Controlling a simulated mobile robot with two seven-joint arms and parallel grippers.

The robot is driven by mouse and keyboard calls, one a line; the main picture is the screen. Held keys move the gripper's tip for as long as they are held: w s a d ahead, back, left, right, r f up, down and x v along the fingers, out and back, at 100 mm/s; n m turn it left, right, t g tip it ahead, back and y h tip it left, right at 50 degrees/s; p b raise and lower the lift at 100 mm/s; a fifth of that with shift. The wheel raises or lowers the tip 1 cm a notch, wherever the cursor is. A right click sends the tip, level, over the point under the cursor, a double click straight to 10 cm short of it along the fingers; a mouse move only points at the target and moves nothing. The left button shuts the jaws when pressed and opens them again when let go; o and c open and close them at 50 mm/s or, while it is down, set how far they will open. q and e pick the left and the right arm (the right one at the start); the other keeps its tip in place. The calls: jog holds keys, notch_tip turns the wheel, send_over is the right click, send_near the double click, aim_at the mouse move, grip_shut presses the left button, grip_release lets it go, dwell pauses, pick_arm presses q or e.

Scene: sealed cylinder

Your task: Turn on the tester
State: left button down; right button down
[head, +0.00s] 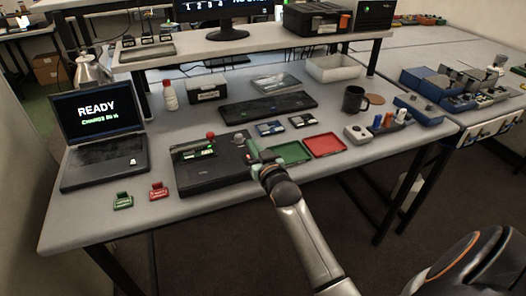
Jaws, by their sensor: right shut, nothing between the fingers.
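The tester seems to be the flat black box (212,176) near the table's front edge. A red ball-topped lever (210,135) stands at its back, and a small green-lit part shows on its top. A round grey knob (239,140) sits near its right back corner. My right gripper (252,150) is shut and empty at the box's right end, just right of the knob. I cannot tell whether it touches the box. My gripper hides part of the box's right edge. The laptop (100,118) at left reads "READY" with a smaller green line below. My left gripper is not in view.
A green tray (291,153) and a red tray (325,145) lie right of my gripper. Small green (123,201) and red (158,191) pieces lie left of the box. A keyboard (268,107) and black mug (354,101) stand behind. The table's front left is mostly clear.

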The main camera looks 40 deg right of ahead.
jog(key=r+v, duration=0.1)
jog(key=v, duration=0.6)
jog(key=shift+s+r, duration=0.2)
jog(key=shift+r, duration=0.15)
jog(key=s+a+f+n+g+y, duration=0.2)
jog(key=s+a+f+g+y, duration=0.1)
jog(key=s+a+f, duration=0.5)
jog(key=s+a+f+n+g+y, duration=0.2)
jog(key=s+a+f, duration=0.6)
jog(key=s+f, duration=0.6)
notch_tip(320, 180, down, 5)
jog(key=shift+s+r+n+g+y, duration=0.25)
jog(key=shift+g+y, duration=0.35)
jog(key=shift+g, duration=0.5)
